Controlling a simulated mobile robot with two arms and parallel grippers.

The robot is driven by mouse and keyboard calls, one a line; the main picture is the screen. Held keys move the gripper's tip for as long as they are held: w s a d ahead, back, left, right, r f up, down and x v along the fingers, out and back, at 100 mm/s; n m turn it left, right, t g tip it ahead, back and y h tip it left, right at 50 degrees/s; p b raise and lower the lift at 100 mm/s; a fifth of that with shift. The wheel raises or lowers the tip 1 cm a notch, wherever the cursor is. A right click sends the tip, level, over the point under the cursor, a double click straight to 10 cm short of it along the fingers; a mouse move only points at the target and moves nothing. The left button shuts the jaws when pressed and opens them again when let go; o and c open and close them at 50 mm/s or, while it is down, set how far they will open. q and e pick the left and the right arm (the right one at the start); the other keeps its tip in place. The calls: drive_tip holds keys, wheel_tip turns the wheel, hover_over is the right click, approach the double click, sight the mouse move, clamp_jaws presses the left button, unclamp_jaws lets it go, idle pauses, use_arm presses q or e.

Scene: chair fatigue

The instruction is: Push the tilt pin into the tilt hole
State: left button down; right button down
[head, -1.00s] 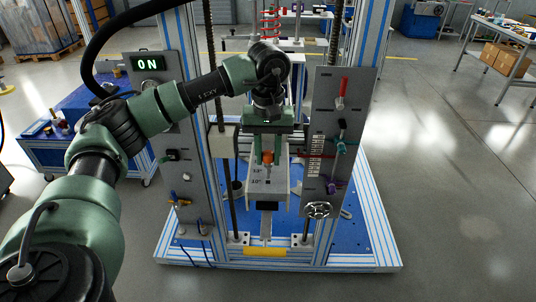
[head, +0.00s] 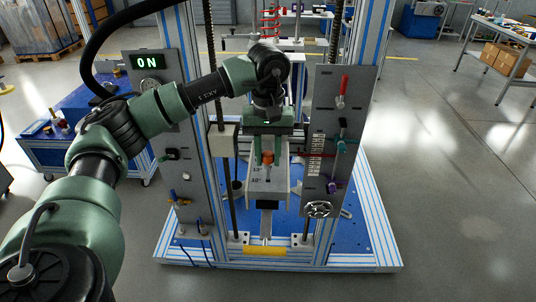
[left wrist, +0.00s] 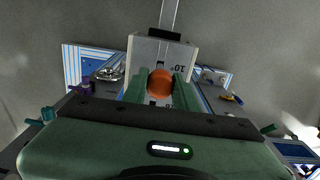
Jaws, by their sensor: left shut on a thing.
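My left gripper (head: 267,159) points down at the middle of the test rig and is shut on the tilt pin (head: 267,157). Only the pin's orange head shows clearly; it also sits between the two green fingers in the left wrist view (left wrist: 160,83). Below and behind it is a pale grey tilt block (head: 281,187) with angle marks that seem to read 13° and 10°. A dark slot or hole shows near the marks, just below the pin. I cannot tell whether the pin's tip is in a hole. My right gripper is not in view.
Rig posts stand on both sides of my left gripper. The right panel (head: 325,105) carries a red lever (head: 343,88), coloured knobs and a handwheel (head: 318,209). A blue cart (head: 75,120) stands left.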

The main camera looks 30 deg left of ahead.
sight(268, 167)
use_arm(q)
drive_tip(key=shift+f+b, duration=0.4)
drive_tip(key=shift+f, duration=0.2)
drive_tip(key=shift+f+b, duration=1.35)
drive_tip(key=shift+f, duration=0.5)
drive_tip(key=c, duration=1)
unclamp_jaws()
drive_tip(key=shift+c, duration=0.2)
wheel_tip(268, 167, up, 8)
drive_tip(key=shift+f+b, duration=0.1)
drive_tip(key=shift+b, duration=0.55)
